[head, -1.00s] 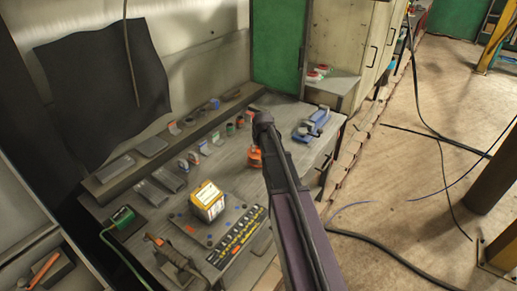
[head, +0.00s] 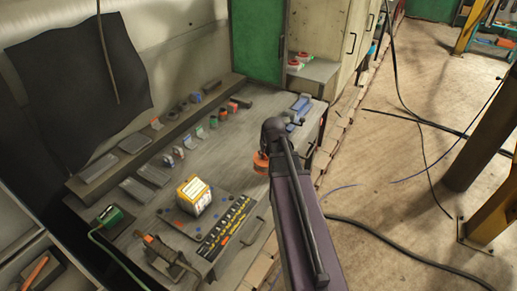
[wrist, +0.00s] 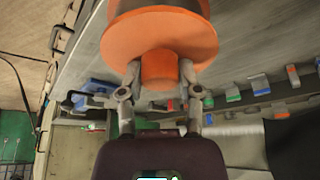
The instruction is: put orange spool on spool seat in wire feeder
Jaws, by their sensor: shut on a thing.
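The orange spool (head: 261,163) shows beside my arm, over the right part of the workbench in the head view. In the wrist view the orange spool (wrist: 160,28) fills the top middle, with its wide flange and short hub facing my wrist. My gripper (wrist: 160,72) is shut on the hub, one finger on each side. In the head view my arm hides most of the gripper. A blue device (head: 299,106) stands at the bench's far right end; it also shows at the left of the wrist view (wrist: 94,88). I cannot make out the spool seat.
The workbench (head: 240,135) holds a yellow-and-white box (head: 194,195), a tool strip (head: 224,226) and a rear shelf with several small parts. A green cabinet door (head: 258,40) stands behind. Open floor with cables (head: 405,121) lies to the right.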

